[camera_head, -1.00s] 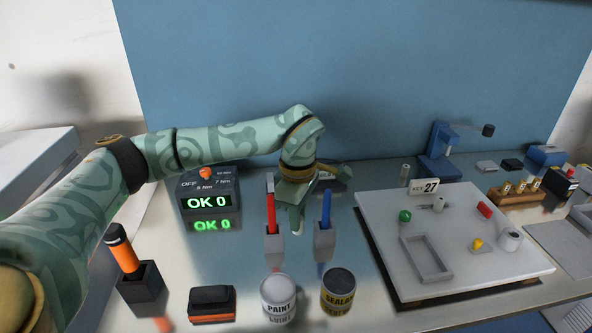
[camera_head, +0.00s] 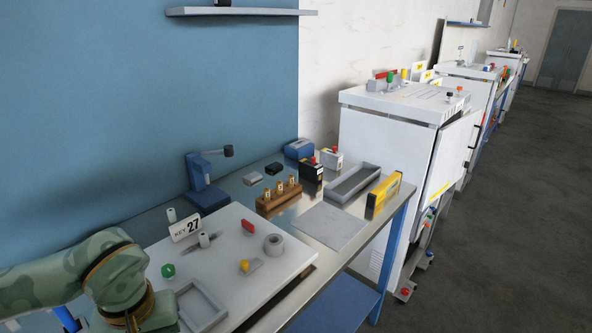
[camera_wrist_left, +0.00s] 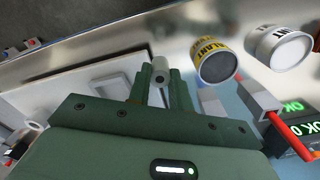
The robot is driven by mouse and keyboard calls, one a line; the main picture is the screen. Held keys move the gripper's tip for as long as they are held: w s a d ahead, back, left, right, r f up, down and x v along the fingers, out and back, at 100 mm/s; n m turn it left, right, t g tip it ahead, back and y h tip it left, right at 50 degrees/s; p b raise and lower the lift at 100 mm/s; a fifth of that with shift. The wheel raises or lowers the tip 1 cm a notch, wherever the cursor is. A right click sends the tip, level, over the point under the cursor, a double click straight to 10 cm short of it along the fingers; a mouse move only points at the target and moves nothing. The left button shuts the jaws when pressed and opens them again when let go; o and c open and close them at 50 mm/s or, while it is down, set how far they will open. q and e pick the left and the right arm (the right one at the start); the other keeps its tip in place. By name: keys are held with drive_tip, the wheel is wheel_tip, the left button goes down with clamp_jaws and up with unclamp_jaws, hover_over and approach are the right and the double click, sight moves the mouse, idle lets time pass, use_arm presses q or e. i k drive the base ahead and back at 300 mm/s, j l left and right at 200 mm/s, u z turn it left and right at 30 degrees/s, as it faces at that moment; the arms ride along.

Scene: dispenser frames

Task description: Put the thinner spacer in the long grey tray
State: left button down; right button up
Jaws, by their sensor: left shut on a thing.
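My left gripper (camera_wrist_left: 159,82) is shut on a pale grey cylinder, a spacer with a dark hole in its end (camera_wrist_left: 160,70), in the left wrist view. In the head view only my left arm shows at the lower left; its fingertips and the held spacer are out of sight there. The long grey tray (camera_head: 331,196) is a shallow open box at the back right of the bench, and looks empty. I cannot compare the held spacer's thickness with another one. My right gripper is not in view.
A white board (camera_head: 235,285) holds a frame, a wide grey ring (camera_head: 274,246), a small cylinder and coloured knobs. A wooden block (camera_head: 278,200) and black box (camera_head: 311,171) stand left of the tray; a yellow level (camera_head: 384,194) stands right. A flat grey plate (camera_head: 330,226) lies in front.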

sight(353, 183)
drive_tip(key=i+l+z, duration=0.15)
drive_tip(key=i+l, duration=0.45)
drive_tip(key=i+l+z, duration=0.2)
drive_tip(key=i+l, duration=0.3)
drive_tip(key=i+l+z, duration=0.15)
drive_tip(key=i+l, duration=0.25)
drive_tip(key=i, duration=0.35)
